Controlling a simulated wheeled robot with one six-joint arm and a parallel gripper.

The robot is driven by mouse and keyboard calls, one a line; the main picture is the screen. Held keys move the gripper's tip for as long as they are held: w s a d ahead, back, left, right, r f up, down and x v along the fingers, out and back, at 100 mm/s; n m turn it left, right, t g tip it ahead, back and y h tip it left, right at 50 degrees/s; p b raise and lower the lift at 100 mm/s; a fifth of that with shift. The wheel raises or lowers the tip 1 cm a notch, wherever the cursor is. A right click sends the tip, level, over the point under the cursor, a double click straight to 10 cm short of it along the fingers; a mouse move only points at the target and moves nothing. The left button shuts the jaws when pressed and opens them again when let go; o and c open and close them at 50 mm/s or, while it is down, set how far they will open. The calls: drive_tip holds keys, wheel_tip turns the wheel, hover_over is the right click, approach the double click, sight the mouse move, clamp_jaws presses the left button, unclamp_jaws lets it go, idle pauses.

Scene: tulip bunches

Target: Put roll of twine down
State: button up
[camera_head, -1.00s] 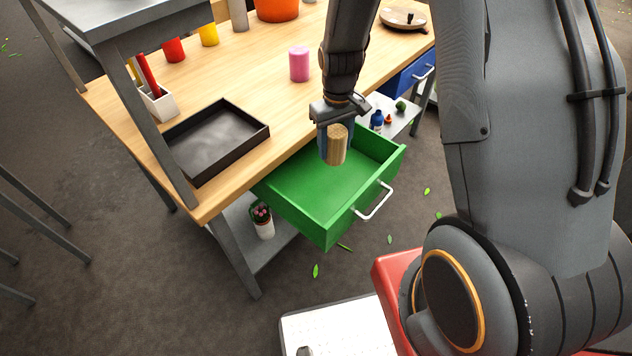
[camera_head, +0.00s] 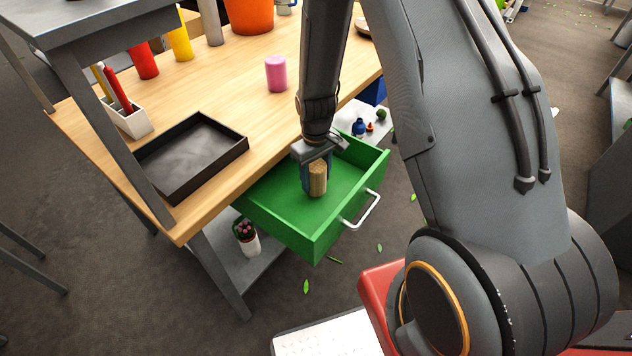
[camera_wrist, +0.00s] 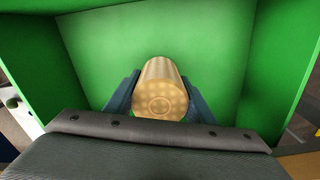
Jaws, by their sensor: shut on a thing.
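The roll of twine (camera_head: 317,179) is a tan upright cylinder, seen in the head view inside the open green drawer (camera_head: 262,214). My gripper (camera_head: 315,172) is shut on it, with its dark fingers on both sides. In the wrist view the roll (camera_wrist: 160,88) sits between the two blue-grey fingers (camera_wrist: 160,98), with the green drawer floor (camera_wrist: 225,50) beyond it. I cannot tell whether the roll's base touches the drawer floor. Nothing else shows inside the drawer.
The wooden worktop (camera_head: 230,92) holds a black tray (camera_head: 192,156), a pink cylinder (camera_head: 276,74) and a white holder (camera_head: 132,120). A lower shelf holds a white pot (camera_head: 246,238).

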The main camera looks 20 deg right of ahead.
sight(316, 165)
drive_tip(key=shift+f, duration=1.25)
drive_tip(key=shift+f, duration=0.1)
drive_tip(key=o, duration=1.1)
wheel_tip(316, 165, up, 12)
drive_tip(key=shift+r+b, duration=0.1)
drive_tip(key=shift+b, duration=0.5)
drive_tip(key=s+r+m, duration=0.1)
drive_tip(key=s+r, duration=0.3)
drive_tip(key=s, duration=0.2)
drive_tip(key=s+r+m, duration=0.1)
drive_tip(key=s+r, duration=0.3)
drive_tip(key=s, duration=0.2)
drive_tip(key=s+r+m, duration=0.2)
drive_tip(key=s+r, duration=0.2)
drive_tip(key=s, duration=0.2)
drive_tip(key=shift+d+r, duration=0.25)
drive_tip(key=shift+r, duration=0.1)
